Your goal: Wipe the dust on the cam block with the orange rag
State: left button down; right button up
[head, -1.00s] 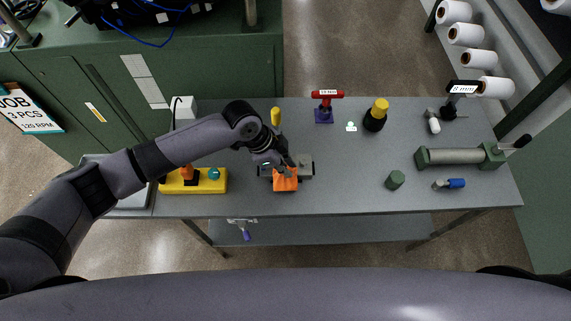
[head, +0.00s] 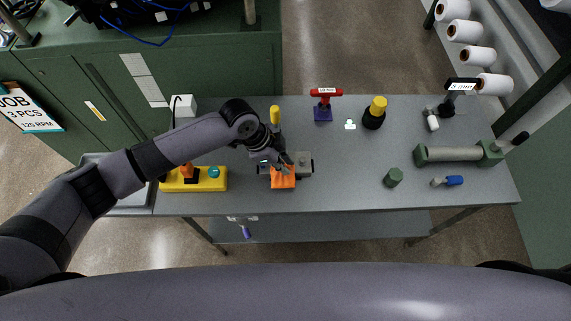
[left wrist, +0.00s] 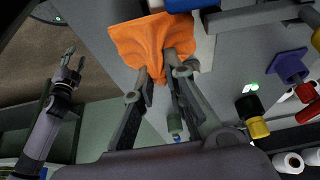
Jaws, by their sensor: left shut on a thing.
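The orange rag (head: 283,179) is held in my left gripper (head: 284,164) at the near edge of the grey cam block (head: 304,162). The gripper and rag hide part of the block, and dust on it is too small to make out. In the left wrist view the rag (left wrist: 150,42) spreads out at the fingertips of my left gripper (left wrist: 162,70), which is shut on it. My right gripper (left wrist: 72,68) shows at the left of that view, apart from the rag, its fingers open and empty.
A yellow base (head: 212,181) stands left of the block. A red-handled tool (head: 324,103), a black and yellow bottle (head: 374,113), a green cylinder (head: 393,177) and a roller fixture (head: 450,154) stand to the right. The bench (head: 345,185) is clear just right of the block.

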pick_arm(q)
jog(key=shift+a, duration=0.25)
jog(key=shift+d, duration=0.1)
jog(key=shift+d, duration=0.65)
jog(key=shift+a, duration=0.7)
jog(key=shift+d, duration=0.15)
jog(key=shift+d, duration=0.55)
jog(key=shift+a+r+p, duration=0.15)
jog(key=shift+a+p, duration=0.3)
jog(key=shift+a, duration=0.25)
